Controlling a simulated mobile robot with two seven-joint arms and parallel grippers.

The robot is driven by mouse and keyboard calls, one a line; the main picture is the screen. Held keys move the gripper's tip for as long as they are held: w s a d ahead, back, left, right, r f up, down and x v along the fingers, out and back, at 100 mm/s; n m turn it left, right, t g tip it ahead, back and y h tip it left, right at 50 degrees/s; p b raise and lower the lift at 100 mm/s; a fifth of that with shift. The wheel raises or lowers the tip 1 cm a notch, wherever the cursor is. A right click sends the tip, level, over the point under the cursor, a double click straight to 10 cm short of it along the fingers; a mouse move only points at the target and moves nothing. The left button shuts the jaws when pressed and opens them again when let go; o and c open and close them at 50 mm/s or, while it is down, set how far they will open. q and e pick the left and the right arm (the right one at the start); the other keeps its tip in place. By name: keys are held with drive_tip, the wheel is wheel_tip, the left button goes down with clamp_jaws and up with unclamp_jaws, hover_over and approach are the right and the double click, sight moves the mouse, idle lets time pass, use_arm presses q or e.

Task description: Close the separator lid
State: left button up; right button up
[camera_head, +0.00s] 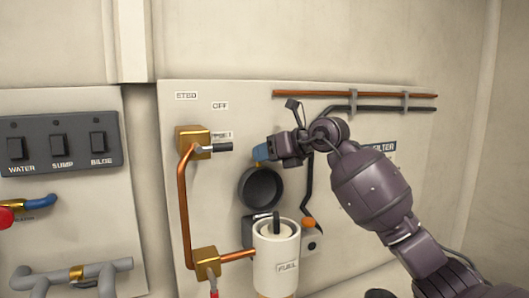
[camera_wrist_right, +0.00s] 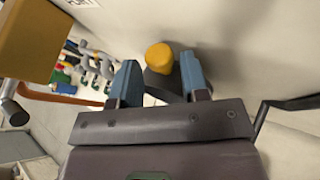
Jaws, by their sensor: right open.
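The separator is a white cylinder (camera_head: 288,247) marked FUEL, low at the centre of the head view. Its black round lid (camera_head: 261,188) stands raised above and behind the cylinder, its dark inner side facing me. My right gripper (camera_head: 262,153) is at the lid's upper edge, its blue fingertips pointing left. In the right wrist view the gripper (camera_wrist_right: 160,80) is open, with a yellow knob (camera_wrist_right: 160,57) and a dark part beyond and between its fingers. I cannot tell whether they touch. My left gripper is not in view.
A copper pipe (camera_head: 184,210) with brass blocks runs left of the separator. A valve lever (camera_head: 218,147) sticks out left of my gripper. A switch panel (camera_head: 60,142) is further left. An orange-topped fitting (camera_head: 309,223) is right of the lid. Pipes run along the top.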

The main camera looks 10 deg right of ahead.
drive_tip(key=shift+w+a+f, duration=0.15)
drive_tip(key=shift+w+a, duration=0.1)
drive_tip(key=shift+w, duration=0.1)
clamp_jaws()
drive_tip(key=shift+s, duration=0.1)
